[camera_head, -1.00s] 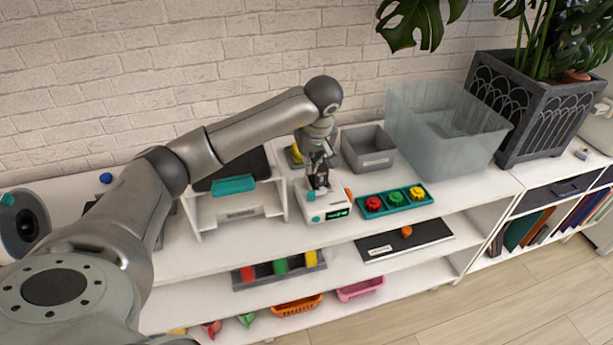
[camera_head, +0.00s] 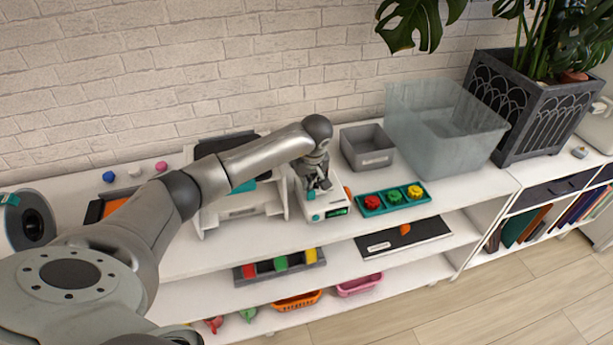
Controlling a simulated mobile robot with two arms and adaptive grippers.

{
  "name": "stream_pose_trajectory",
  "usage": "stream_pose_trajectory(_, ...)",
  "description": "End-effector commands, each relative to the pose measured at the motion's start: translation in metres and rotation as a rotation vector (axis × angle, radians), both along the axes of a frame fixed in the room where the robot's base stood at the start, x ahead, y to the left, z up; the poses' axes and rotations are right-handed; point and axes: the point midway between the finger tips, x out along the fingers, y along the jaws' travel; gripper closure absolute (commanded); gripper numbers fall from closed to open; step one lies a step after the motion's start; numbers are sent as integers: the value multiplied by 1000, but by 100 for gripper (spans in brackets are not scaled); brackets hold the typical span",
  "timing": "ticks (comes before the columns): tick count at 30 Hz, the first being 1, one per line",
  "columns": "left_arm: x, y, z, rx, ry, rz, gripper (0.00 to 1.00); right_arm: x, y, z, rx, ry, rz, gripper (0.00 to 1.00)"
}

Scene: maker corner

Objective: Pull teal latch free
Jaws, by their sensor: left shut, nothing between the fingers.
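My left gripper (camera_head: 319,186) points down over a small white device (camera_head: 329,203) on the shelf top. Its fingers are shut with nothing visible between them. The device has a green-lit display (camera_head: 336,213), an orange knob (camera_head: 347,191) and a small teal part (camera_head: 314,218) at its front edge. A larger teal piece (camera_head: 243,187) on the white stand (camera_head: 237,207) is mostly hidden behind my left forearm. I cannot tell which teal part is the latch. My right gripper is out of view.
A grey bin (camera_head: 367,160) and a large translucent tub (camera_head: 440,150) stand right of the device. In front of them is a teal tray (camera_head: 372,211) with red, green and yellow knobs. A planter (camera_head: 545,110) stands at the far right. Lower shelves hold coloured blocks and baskets.

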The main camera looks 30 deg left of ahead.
Motion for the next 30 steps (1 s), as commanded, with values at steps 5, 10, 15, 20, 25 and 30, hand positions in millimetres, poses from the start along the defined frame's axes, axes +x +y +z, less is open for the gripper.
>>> stream_pose_trajectory(5,-1,-2,1,0,-1,-1,100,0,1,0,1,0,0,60)
stream_pose_trajectory(10,-12,-14,1,2,-1,-3,100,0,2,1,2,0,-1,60)
stream_pose_trajectory(15,-15,-17,0,-2,1,1,100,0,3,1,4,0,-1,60)
stream_pose_trajectory(20,-15,-18,0,-2,2,0,100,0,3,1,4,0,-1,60)
stream_pose_trajectory(25,-15,-18,5,-2,2,0,100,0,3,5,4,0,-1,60)
stream_pose_trajectory(30,-16,-17,26,-3,0,2,100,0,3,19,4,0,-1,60)
